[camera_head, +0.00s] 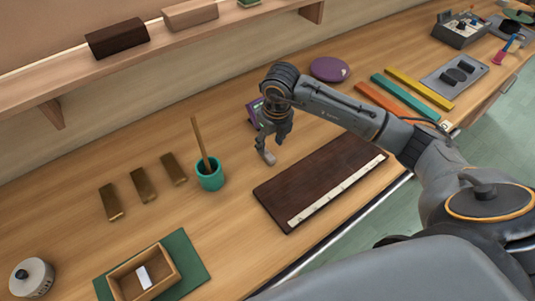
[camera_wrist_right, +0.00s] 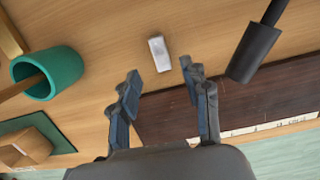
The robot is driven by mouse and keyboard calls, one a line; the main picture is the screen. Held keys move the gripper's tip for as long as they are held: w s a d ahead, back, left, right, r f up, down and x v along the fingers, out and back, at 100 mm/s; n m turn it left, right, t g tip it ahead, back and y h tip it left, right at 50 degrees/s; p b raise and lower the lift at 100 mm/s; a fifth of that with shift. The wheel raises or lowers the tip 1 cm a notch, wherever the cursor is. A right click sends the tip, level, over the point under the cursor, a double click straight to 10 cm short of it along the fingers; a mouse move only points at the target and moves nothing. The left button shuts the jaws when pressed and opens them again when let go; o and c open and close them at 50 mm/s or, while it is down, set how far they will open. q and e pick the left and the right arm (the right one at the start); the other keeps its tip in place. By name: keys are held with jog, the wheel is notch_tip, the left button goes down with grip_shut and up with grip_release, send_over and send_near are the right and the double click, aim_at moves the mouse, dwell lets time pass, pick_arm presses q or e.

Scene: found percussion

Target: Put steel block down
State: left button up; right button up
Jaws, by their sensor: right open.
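The steel block (camera_wrist_right: 159,53), small and silver-grey, lies on the wooden bench top in the right wrist view. It lies beyond the fingertips of my right gripper (camera_wrist_right: 160,78), apart from both fingers. The gripper is open with nothing between its fingers. In the head view my right gripper (camera_head: 271,145) is above the bench, between the teal cup and the dark board; there I cannot clearly tell the block from the gripper. My left gripper is not in view.
The teal cup (camera_head: 210,178) holds a wooden stick. The dark board (camera_head: 310,190) lies to the right. A black cylinder (camera_wrist_right: 255,50) on a rod shows near the block. Brass bars (camera_head: 143,185), an open wooden box (camera_head: 119,274) and a shelf (camera_head: 150,52) are left.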

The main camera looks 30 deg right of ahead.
aim_at(268, 154)
jog(key=f+p, duration=0.1)
jog(key=f, duration=0.1)
jog(key=w+f+p, duration=0.1)
jog(key=f, duration=0.1)
jog(key=shift+f, duration=0.8)
grip_shut()
